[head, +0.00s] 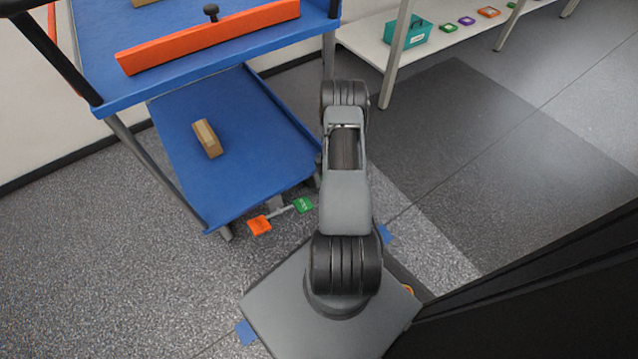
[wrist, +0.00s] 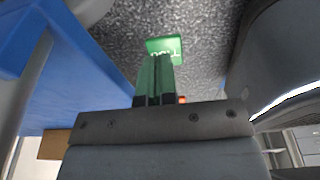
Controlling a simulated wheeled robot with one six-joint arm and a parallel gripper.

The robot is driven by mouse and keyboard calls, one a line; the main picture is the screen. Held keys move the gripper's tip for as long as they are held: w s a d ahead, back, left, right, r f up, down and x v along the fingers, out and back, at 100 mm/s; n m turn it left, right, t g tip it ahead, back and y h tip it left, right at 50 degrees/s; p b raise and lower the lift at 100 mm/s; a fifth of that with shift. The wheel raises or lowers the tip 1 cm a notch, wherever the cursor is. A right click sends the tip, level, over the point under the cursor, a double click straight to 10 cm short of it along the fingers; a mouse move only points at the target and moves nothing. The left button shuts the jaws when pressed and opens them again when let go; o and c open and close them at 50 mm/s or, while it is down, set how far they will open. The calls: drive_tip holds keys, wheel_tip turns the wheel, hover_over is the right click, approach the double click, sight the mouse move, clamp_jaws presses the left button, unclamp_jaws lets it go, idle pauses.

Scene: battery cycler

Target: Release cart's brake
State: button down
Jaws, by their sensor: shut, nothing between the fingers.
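The blue cart (head: 180,100) stands at the left, and its lower shelf (head: 255,130) is close above the floor. Under its near edge a metal bar carries an orange pedal (head: 259,225) on the left and a green pedal (head: 303,205) on the right. In the wrist view the green pedal (wrist: 165,45) with white lettering lies just past the fingertips of my gripper (wrist: 156,60). The gripper is shut and empty. I cannot tell whether the tips touch the pedal. A bit of orange (wrist: 182,99) shows behind the fingers. In the head view my arm hides the gripper.
A cardboard-coloured box (head: 207,138) lies on the lower shelf. The upper shelf has an orange rail (head: 200,42) and a black knob (head: 211,12). A white bench (head: 360,42) with a teal box (head: 409,34) stands behind. The floor at right is clear; a dark panel borders the lower right.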

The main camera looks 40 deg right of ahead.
drive_tip(key=shift+s+d+r, duration=0.1)
drive_tip(key=shift+d+r, duration=0.45)
drive_tip(key=shift+r, duration=0.15)
drive_tip(key=shift+s, duration=0.1)
